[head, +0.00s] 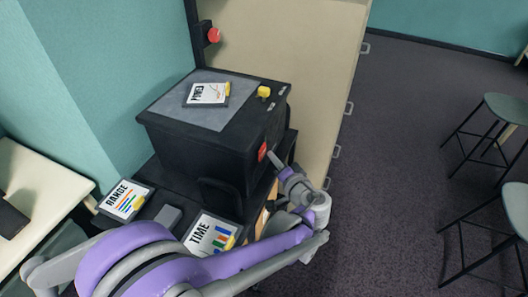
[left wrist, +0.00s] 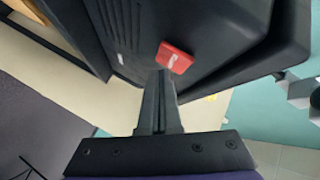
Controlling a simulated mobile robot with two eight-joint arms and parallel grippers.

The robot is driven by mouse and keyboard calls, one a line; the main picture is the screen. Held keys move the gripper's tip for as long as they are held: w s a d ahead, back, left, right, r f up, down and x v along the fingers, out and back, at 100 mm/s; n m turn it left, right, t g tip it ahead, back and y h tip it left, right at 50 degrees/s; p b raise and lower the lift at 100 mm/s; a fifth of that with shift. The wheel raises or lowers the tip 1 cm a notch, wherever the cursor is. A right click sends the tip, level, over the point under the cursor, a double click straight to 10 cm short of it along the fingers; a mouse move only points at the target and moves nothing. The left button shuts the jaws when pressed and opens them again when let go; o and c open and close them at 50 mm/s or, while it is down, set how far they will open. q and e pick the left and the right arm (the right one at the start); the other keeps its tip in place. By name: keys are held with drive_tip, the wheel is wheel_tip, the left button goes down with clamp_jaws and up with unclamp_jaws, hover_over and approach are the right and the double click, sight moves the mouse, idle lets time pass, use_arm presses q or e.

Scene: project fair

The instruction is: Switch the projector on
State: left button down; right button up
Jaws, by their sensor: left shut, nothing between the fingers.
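The projector (head: 215,145) looks to be the black box with a grey top panel on the dark stand. A red switch (head: 262,151) sits on its right side face. In the left wrist view the red switch (left wrist: 175,57) shows a white mark, but I cannot tell its on or off position. My left gripper (head: 272,157) is shut and empty, its tips just beside the switch. In the left wrist view the closed fingertips (left wrist: 160,74) lie just below the switch; I cannot tell whether they touch it. My right gripper is not in view.
A card (head: 207,94) and a yellow knob (head: 263,91) are on the projector's top. The RANGE card (head: 125,199) and TIME card (head: 211,234) lie in front. A tan cabinet (head: 300,60) stands behind. Stools (head: 505,108) are at right, with open floor (head: 400,150) between.

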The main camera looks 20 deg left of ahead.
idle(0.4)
use_arm(q)
drive_tip(key=shift+a, duration=0.7)
idle(0.4)
drive_tip(key=shift+d, duration=0.7)
drive_tip(key=shift+d, duration=0.1)
drive_tip(key=shift+s+d, duration=0.1)
drive_tip(key=shift+d, duration=2.8)
